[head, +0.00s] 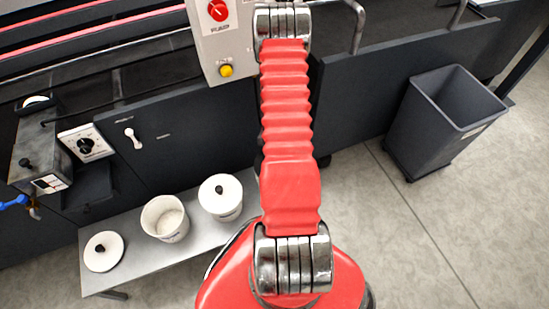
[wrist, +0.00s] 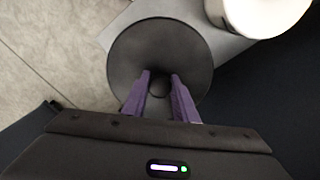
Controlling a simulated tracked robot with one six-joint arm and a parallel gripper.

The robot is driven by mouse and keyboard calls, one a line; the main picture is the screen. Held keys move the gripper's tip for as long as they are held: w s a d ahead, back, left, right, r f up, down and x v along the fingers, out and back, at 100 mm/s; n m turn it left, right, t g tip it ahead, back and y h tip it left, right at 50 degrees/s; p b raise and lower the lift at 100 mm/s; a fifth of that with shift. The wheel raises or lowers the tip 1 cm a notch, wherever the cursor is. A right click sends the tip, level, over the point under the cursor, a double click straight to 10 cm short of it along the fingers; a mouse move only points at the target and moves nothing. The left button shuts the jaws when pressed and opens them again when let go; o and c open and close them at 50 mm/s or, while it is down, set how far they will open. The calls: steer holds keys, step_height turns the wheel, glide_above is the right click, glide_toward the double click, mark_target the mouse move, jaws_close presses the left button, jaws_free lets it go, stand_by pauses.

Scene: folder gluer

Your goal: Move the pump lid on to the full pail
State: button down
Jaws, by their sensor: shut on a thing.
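In the wrist view my gripper (wrist: 160,84) is shut on the dark knob of a round dark grey lid (wrist: 128,50). The purple fingers stand on either side of the knob. The lid overlaps the grey bench's edge in this view; I cannot tell whether it touches the bench. The head view does not show my gripper or this lid. There, an open white pail (head: 154,221) with pale contents stands mid-bench. Right of it stands a white pail (head: 224,213) topped by a white lid (head: 214,187) with a black knob. Part of a white pail (wrist: 262,18) shows at the wrist view's upper right.
A loose white lid (head: 103,260) with a black knob lies at the left end of the grey bench (head: 139,272). The dark machine front (head: 200,125) rises behind the bench. A grey bin (head: 432,128) stands at right.

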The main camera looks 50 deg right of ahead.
steer(key=shift+f, duration=2.8)
steer(key=c, duration=1.3)
jaws_free()
steer(key=shift+c, duration=0.2)
steer(key=shift+r, duration=6.85)
